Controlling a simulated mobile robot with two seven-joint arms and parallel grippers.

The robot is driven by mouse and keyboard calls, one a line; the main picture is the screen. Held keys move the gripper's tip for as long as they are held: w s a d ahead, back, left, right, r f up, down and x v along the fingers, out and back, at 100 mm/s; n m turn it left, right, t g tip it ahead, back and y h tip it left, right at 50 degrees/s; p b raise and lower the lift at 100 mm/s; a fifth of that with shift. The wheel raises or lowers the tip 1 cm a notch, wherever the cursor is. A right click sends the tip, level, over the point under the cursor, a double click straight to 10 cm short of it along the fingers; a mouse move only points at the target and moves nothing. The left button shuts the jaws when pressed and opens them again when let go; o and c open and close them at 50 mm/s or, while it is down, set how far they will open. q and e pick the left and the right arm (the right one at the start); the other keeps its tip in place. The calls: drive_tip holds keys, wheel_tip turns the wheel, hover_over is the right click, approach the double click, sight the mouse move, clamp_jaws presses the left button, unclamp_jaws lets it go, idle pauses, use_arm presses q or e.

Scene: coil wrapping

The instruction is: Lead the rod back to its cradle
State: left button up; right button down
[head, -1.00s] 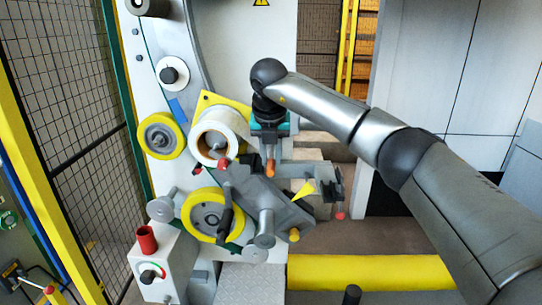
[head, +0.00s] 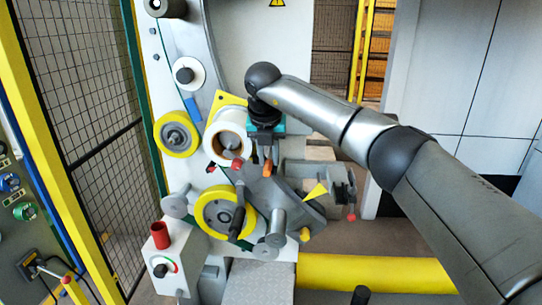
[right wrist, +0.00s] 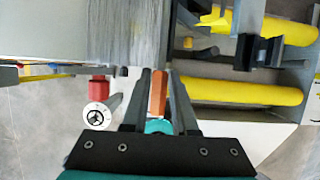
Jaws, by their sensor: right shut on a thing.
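My right gripper (head: 266,152) points down just right of the white spool (head: 228,134) on the machine. It is shut on a short rod with an orange end (head: 267,168). In the right wrist view the rod (right wrist: 158,95) lies between the two dark fingers, with a teal part at its base. A dark bracket with upright prongs (head: 346,190) stands to the right of the gripper, apart from it, and may be the cradle. A similar dark bracket (right wrist: 259,50) shows in the right wrist view. My left gripper is not in view.
A yellow-rimmed wheel (head: 226,212) and a grey arm plate with a yellow pointer (head: 316,190) are below the gripper. A yellow bar (head: 375,272) runs along the lower right. A mesh fence (head: 85,110) is left.

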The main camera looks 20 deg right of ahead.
idle(0.3)
drive_tip(key=shift+f+b, duration=1.05)
drive_tip(key=shift+f, duration=0.45)
drive_tip(key=c, duration=0.6)
unclamp_jaws()
